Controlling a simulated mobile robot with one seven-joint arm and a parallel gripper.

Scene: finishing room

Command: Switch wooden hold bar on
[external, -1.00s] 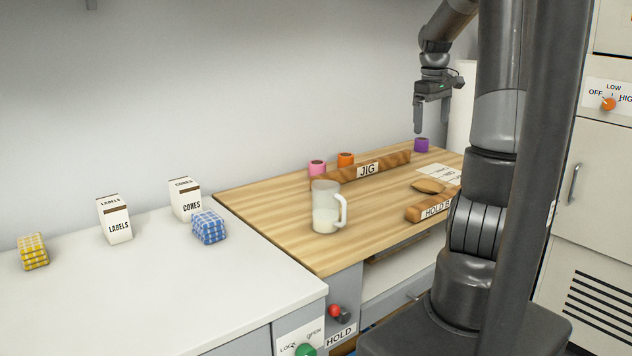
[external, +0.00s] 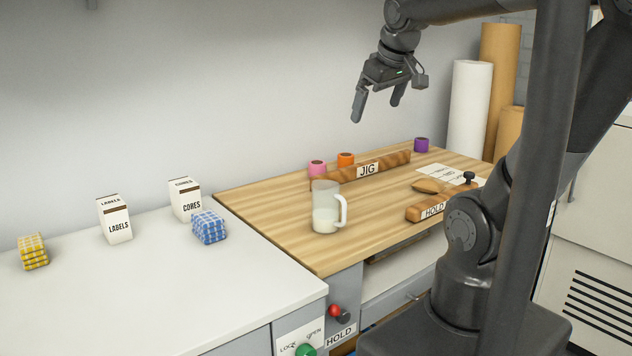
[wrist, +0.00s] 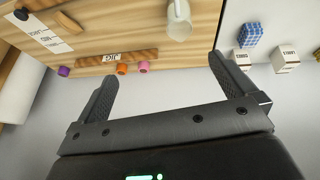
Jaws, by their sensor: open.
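The wooden hold bar (external: 413,213), labelled HOLD, lies near the front edge of the wooden worktop (external: 290,235). My arm hides its right part in the external view. A black knob (external: 469,178) stands just behind its right part. On the cabinet front below, a red-tipped lever (external: 334,310) sits above a HOLD plate (external: 341,335). My gripper (external: 377,108) is open and empty, high above the back of the worktop. It is well apart from the bar and the lever. In the wrist view the open fingers (wrist: 162,68) frame bare wall and the worktop's edge.
A jug (external: 325,215) stands on the worktop's left part. Behind it are the wooden JIG bar (external: 393,162) and pink, orange and purple rolls (external: 421,145). A green knob (external: 305,350) marked LOCK/OPEN is lower left. The white counter (external: 130,290) holds boxes and cloths.

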